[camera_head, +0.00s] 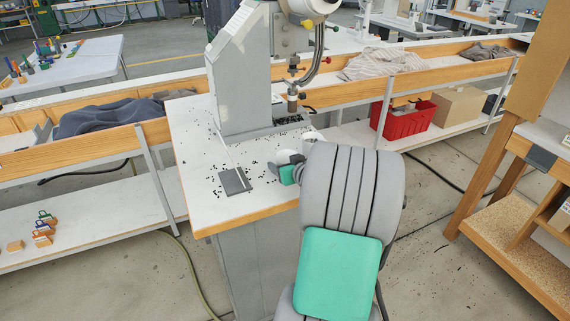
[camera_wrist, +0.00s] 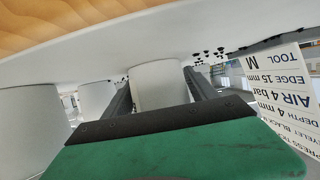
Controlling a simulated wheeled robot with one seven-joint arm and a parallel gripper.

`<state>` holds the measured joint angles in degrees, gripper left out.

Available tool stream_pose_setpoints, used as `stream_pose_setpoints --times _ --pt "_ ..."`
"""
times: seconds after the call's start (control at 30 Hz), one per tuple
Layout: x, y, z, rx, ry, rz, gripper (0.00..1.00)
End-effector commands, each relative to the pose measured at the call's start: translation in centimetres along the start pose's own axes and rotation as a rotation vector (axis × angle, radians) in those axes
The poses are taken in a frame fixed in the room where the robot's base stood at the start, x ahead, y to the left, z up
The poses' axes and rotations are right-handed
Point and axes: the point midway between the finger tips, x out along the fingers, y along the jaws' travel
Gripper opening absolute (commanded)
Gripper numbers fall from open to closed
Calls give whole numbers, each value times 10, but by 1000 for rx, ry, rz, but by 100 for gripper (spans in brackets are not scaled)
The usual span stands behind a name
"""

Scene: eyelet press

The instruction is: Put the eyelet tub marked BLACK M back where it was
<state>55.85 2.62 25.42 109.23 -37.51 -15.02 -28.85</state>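A plain white tub (camera_wrist: 158,86) stands between the two fingers of my gripper (camera_wrist: 160,92) in the wrist view. In the head view a white tub (camera_head: 289,156) shows just behind my gripper, partly hidden by my arm. Another white tub (camera_wrist: 97,99) stands to the left in the wrist view.
The press (camera_head: 238,75) rises from the white table (camera_head: 195,150). A dark grey pad (camera_head: 234,181) and scattered black eyelets lie on the table. A sign (camera_wrist: 285,95) reading TOOL M, EDGE 15 mm stands at the right of the wrist view. A red crate (camera_head: 408,118) sits on a shelf behind.

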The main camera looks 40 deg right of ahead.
Motion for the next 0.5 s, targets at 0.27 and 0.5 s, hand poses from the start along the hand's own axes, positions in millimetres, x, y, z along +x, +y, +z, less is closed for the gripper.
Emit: stream_pose_setpoints --times 0.27,0.5 --pt "0 0 0 0 0 0 82" --pt "-4 0 -5 0 0 1 82"
